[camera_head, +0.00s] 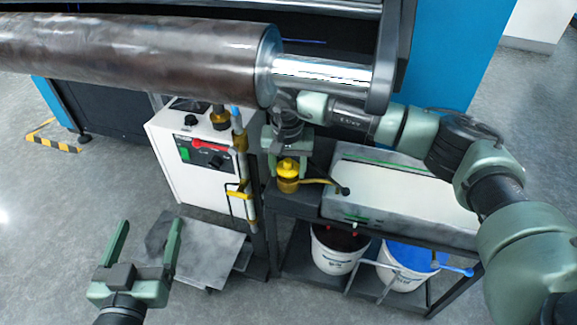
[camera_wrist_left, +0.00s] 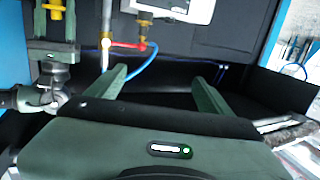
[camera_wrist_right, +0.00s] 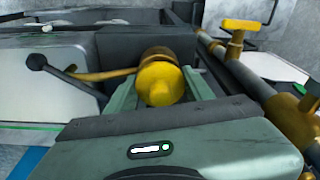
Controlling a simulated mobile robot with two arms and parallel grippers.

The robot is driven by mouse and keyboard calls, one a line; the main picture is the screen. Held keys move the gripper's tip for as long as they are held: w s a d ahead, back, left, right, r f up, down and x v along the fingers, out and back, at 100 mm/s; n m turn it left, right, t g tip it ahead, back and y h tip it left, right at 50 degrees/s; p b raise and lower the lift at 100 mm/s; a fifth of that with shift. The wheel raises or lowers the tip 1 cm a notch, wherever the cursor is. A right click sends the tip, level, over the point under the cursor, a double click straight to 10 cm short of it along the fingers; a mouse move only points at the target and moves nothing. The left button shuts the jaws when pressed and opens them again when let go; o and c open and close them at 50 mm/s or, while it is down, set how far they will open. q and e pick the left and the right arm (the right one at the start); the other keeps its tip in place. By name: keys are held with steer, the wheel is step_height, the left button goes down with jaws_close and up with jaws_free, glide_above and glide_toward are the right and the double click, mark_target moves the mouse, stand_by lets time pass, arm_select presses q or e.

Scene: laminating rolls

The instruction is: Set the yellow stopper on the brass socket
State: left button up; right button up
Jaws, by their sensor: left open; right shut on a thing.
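The yellow stopper (camera_head: 287,165) has a rounded top and sits between the fingers of my right gripper (camera_head: 288,172), which is shut on it. In the right wrist view the stopper (camera_wrist_right: 160,86) is close to the palm. In the left wrist view the stopper (camera_wrist_left: 55,9) shows at the top left. My left gripper (camera_head: 148,241) is open and empty, low at the left.
A large dark roll (camera_head: 130,55) spans the top. A white control box (camera_head: 190,150) and an upright pipe with yellow fittings (camera_head: 243,165) stand left of my right gripper. A pale-topped unit (camera_head: 395,190) is right of it. Buckets (camera_head: 335,255) sit on the shelf below.

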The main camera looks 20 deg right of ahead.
steer(key=shift+s+a+f+p, duration=0.1)
steer(key=shift+s+a+p, duration=0.05)
steer(key=shift+s+p, duration=0.15)
arm_select(q)
steer(key=f, duration=0.1)
steer(key=f+g, duration=0.1)
steer(key=shift+s+a+f+g, duration=0.1)
steer(key=shift+a+f+g, duration=0.2)
arm_select(e)
steer(key=shift+w, duration=0.1)
steer(key=shift+r, duration=0.2)
stand_by(0.4)
arm_select(q)
steer(key=shift+d+r, duration=0.15)
steer(key=shift+r, duration=0.25)
arm_select(e)
steer(key=shift+w, duration=0.25)
arm_select(q)
steer(key=shift+r+t, duration=0.2)
steer(key=shift+t, duration=0.2)
arm_select(e)
steer(key=shift+d, duration=0.2)
steer(key=shift+f, duration=0.15)
arm_select(q)
steer(key=shift+d+r+t, duration=0.15)
steer(key=shift+r+t, duration=0.15)
steer(key=shift+r, duration=0.25)
steer(key=shift+r, duration=0.1)
arm_select(e)
steer(key=shift+f, duration=0.1)
